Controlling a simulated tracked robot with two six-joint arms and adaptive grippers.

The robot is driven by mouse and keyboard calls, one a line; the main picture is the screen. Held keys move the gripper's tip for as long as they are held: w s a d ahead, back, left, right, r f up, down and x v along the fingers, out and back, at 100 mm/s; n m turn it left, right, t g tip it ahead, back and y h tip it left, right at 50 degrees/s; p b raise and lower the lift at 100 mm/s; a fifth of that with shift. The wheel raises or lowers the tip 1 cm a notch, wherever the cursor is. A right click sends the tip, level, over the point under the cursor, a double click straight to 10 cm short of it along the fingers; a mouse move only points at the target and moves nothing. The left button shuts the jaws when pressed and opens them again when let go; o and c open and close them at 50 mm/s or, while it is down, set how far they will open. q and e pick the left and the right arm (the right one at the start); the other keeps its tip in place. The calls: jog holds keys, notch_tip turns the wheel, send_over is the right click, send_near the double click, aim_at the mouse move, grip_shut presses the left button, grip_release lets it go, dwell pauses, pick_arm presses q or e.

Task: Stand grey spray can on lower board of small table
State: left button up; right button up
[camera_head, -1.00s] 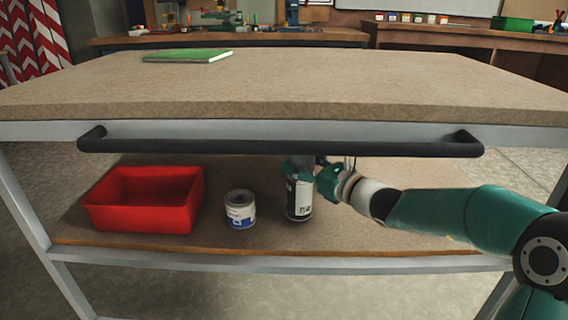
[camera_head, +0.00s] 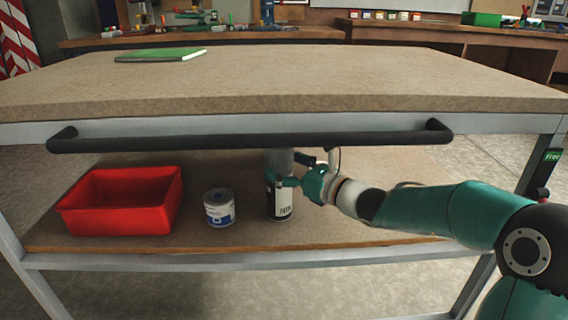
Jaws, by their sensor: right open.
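The grey spray can (camera_head: 280,204) stands upright on the lower board (camera_head: 330,228) of the small table (camera_head: 290,80). It has a dark label with a white patch, and its top is partly hidden behind the black handle bar. My right gripper (camera_head: 288,181) reaches in from the right under the tabletop. It is open, with its fingers at the can's upper part; I cannot tell whether they touch it. My left gripper is not in view.
A red bin (camera_head: 122,203) and a small tin (camera_head: 219,207) stand left of the can on the lower board. The black handle bar (camera_head: 250,142) runs across the table's front. A green book (camera_head: 160,55) lies on the tabletop. The board is clear right of the can.

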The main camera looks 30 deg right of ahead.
jog(key=p+v, duration=0.1)
jog(key=v, duration=0.9)
jog(key=shift+s+p, duration=0.3)
jog(key=shift+p, duration=0.1)
jog(key=shift+d, duration=0.1)
